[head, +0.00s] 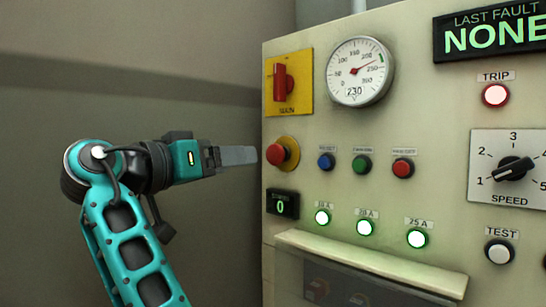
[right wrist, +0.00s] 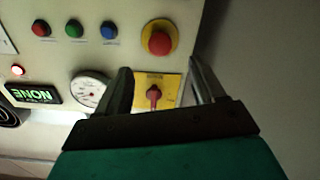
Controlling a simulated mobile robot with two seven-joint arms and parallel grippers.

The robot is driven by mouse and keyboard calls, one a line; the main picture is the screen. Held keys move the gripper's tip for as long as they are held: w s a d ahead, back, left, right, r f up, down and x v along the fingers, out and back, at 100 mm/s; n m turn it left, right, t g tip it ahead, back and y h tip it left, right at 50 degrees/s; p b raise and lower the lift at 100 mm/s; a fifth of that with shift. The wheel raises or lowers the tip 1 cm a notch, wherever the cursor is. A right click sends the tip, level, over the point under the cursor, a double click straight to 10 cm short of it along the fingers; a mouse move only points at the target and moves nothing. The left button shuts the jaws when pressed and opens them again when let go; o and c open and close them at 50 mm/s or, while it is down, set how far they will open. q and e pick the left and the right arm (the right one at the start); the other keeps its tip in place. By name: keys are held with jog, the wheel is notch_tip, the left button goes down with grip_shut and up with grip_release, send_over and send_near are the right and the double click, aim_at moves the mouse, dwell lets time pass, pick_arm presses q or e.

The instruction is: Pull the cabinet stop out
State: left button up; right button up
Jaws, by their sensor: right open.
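The cabinet stop is a red mushroom button (head: 277,154) on a yellow round base, at the left edge of the cabinet front in the head view. It also shows in the right wrist view (right wrist: 159,41), beyond the fingertips and between their lines. My right gripper (head: 250,155) is open and empty, level with the button and just left of it in the head view. Its two fingers show spread apart in the right wrist view (right wrist: 158,66). I cannot tell whether a fingertip touches the button. My left gripper is not in view.
A red MAIN switch (head: 284,82) on a yellow plate sits above the stop, beside a dial gauge (head: 360,71). Blue (head: 326,162), green and red buttons lie to its right. A small counter display (head: 282,204) is below. A ledge (head: 370,266) juts out lower down.

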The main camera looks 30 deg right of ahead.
aim_at(273, 157)
jog(key=p+x, duration=0.1)
jog(key=x, duration=1)
jog(key=shift+d, duration=0.2)
grip_shut()
